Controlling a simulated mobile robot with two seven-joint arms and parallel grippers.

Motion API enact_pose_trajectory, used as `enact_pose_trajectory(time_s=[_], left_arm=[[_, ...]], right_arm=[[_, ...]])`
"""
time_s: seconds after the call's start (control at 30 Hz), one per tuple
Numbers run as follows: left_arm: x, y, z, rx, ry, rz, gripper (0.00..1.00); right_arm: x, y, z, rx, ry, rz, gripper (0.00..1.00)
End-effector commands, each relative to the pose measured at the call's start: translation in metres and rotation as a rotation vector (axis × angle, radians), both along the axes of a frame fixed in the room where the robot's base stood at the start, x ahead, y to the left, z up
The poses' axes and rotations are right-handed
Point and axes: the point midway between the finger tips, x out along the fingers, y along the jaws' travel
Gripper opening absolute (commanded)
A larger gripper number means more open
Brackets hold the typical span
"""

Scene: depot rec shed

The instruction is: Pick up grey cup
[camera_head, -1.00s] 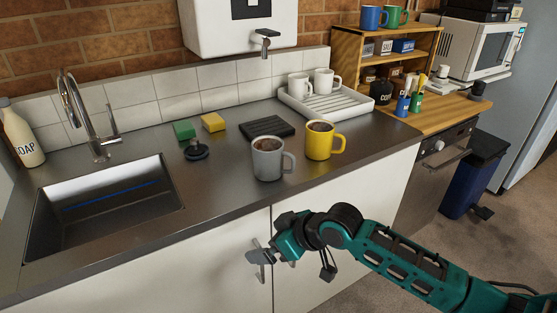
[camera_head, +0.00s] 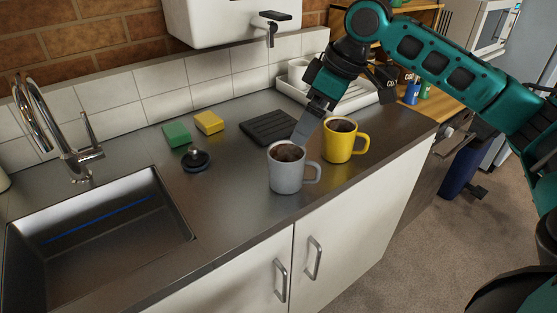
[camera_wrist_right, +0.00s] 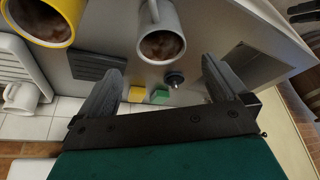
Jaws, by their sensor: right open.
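The grey cup (camera_head: 285,172), filled with a brown drink, stands upright on the counter near its front edge, handle to the right. It also shows in the right wrist view (camera_wrist_right: 165,17) at top centre, ahead of the finger gap. My right gripper (camera_head: 301,140) points down at the cup's rim from behind and above. In the right wrist view its two fingers (camera_wrist_right: 160,78) are spread with nothing between them. Whether a finger touches the rim is unclear. My left gripper is in neither view.
A yellow mug (camera_head: 343,142) stands close on the right of the grey cup. A black ribbed mat (camera_head: 268,127), sponges (camera_head: 209,122) and a black sink plug (camera_head: 196,160) lie behind and left. The sink (camera_head: 100,235) opens at left. A white drying rack (camera_head: 365,97) stands behind.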

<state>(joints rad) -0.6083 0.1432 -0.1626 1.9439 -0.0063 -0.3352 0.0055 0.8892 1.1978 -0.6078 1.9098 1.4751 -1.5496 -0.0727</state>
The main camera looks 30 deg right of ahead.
Motion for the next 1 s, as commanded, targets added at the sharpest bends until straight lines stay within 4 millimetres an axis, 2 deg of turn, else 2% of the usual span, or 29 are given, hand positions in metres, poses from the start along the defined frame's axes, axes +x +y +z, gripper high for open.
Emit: enact_pose_trajectory(time_s=[0.3, 0.63, 0.9, 1.0], left_arm=[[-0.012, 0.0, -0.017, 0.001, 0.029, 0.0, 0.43], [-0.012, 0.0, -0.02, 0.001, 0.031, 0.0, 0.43], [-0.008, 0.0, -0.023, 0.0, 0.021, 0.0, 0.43], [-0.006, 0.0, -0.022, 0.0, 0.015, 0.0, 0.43]], right_arm=[[0.017, 0.014, -0.054, 0.002, 0.003, 0.002, 1.0], [0.025, 0.019, -0.076, 0.001, 0.002, 0.001, 1.0], [0.037, 0.027, -0.111, 0.002, 0.003, 0.0, 1.0], [0.039, 0.029, -0.116, 0.001, 0.0, 0.001, 1.0]])
